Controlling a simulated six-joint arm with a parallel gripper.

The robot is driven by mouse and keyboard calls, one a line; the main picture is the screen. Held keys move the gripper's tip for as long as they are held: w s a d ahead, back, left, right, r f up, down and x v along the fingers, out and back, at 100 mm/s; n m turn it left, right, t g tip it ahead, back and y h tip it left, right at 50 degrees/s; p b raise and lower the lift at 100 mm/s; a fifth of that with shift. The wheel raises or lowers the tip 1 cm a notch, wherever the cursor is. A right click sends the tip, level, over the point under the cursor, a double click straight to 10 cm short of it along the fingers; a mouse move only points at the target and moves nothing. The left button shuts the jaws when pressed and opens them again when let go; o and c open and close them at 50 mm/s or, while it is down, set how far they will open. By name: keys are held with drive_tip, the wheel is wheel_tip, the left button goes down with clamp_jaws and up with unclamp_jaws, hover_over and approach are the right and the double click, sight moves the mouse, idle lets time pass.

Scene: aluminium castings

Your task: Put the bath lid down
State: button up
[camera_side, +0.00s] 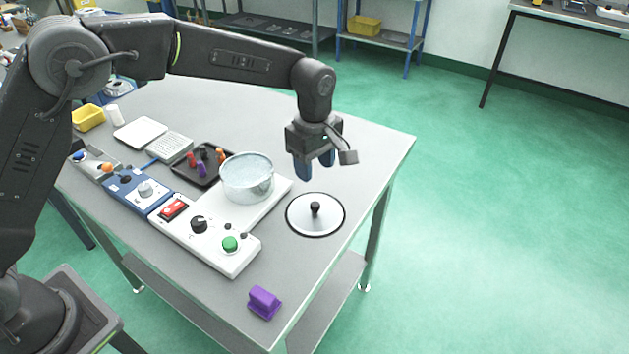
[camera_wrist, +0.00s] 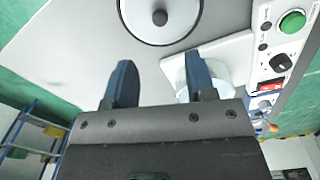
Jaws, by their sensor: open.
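The bath lid (camera_side: 328,217), a pale disc with a dark rim and a black knob, lies flat on the table (camera_side: 262,112), to the right of the bath. It also shows at the top of the wrist view (camera_wrist: 182,18). The bath (camera_side: 247,180) is a round metal vessel, uncovered, on a white base unit (camera_side: 228,250). My gripper (camera_side: 315,172) is open and empty, above the table behind the lid and apart from it. In the wrist view its two blue fingers (camera_wrist: 160,88) are spread, with the right one partly covering the bath.
A black tray (camera_side: 190,177) with several coloured pieces sits left of the bath. A purple block (camera_side: 264,302) lies near the table's front corner. A blue control unit (camera_side: 138,194) and a white keypad (camera_side: 170,147) stand further left. The table's right edge is clear.

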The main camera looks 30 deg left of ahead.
drive_tip(key=s+a+r+m+t, duration=0.1)
drive_tip(key=s+a+r+m, duration=0.35)
drive_tip(key=s+r, duration=0.2)
drive_tip(key=s+a+r+m+t, duration=0.2)
drive_tip(key=s+a+r+m, duration=0.1)
drive_tip(key=s+a+r, duration=0.4)
drive_tip(key=s+a+m+t, duration=0.2)
drive_tip(key=s+a+m, duration=0.2)
drive_tip(key=s, duration=1.1)
drive_tip(key=m, duration=0.3)
drive_tip(key=shift+s+f+t, duration=0.15)
drive_tip(key=shift+f+t, duration=0.15)
drive_tip(key=shift+f, duration=0.05)
